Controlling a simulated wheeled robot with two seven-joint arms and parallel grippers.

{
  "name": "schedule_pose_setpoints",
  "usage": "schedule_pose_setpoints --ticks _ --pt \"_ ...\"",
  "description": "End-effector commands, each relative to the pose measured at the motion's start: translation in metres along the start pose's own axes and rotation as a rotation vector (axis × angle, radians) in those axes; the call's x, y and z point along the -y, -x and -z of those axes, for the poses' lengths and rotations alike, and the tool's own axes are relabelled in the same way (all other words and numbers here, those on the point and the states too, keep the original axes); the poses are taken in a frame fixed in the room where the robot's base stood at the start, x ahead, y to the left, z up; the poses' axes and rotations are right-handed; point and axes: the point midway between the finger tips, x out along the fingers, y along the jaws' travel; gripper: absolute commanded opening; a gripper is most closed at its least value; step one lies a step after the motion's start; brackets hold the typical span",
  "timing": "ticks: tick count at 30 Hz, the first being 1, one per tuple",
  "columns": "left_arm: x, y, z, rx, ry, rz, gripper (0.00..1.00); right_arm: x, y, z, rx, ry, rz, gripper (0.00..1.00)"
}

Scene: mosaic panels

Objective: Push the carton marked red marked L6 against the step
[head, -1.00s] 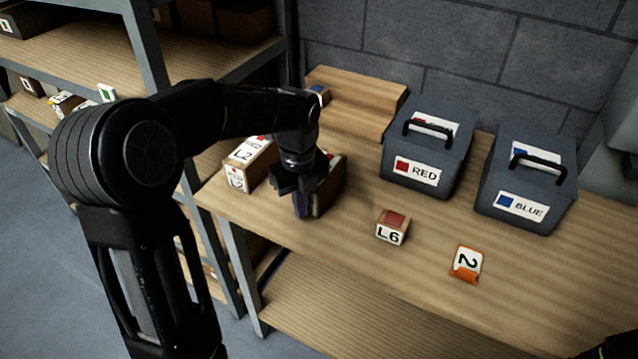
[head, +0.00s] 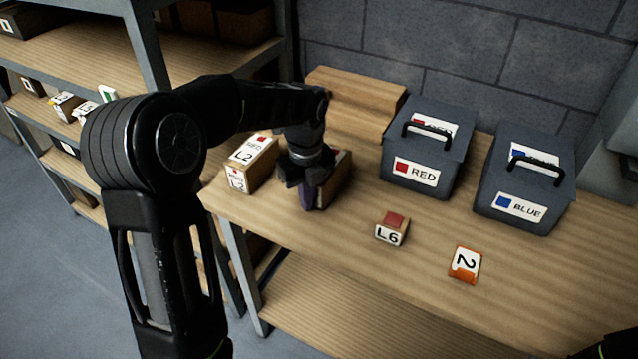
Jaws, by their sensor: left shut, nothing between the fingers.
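The carton marked L6 (head: 391,229) is a small brown box with a red patch on top and a white L6 label on its front. It stands on the table in front of the red case, apart from the step. The wooden step (head: 350,107) is at the back of the table, against the wall. My left gripper (head: 314,202) is shut and empty, pointing down close to the tabletop, left of the L6 carton and apart from it. Another carton (head: 342,174) stands right behind the gripper, partly hidden by it; I cannot tell if they touch. My right gripper is out of view.
A carton marked L2 (head: 252,162) stands left of my left gripper. A grey case marked RED (head: 426,145) and one marked BLUE (head: 526,180) stand at the back right. The table between is bare.

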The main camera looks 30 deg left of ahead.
Motion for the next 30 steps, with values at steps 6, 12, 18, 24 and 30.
schedule_pose_setpoints --ticks 6,12,18,24,30 --pt "0.006 0.001 -0.004 0.001 0.0 0.002 0.0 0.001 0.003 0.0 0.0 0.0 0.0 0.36" --pt "0.011 0.0 -0.006 0.0 0.0 0.001 0.0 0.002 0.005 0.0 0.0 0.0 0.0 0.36" --pt "0.012 0.0 -0.007 0.001 0.0 0.002 0.0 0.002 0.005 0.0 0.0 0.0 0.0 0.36" --pt "0.012 0.0 -0.007 0.0 -0.001 0.002 0.0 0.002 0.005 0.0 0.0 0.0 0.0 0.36" --pt "0.014 0.0 -0.008 0.0 -0.001 0.001 0.0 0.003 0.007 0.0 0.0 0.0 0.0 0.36"
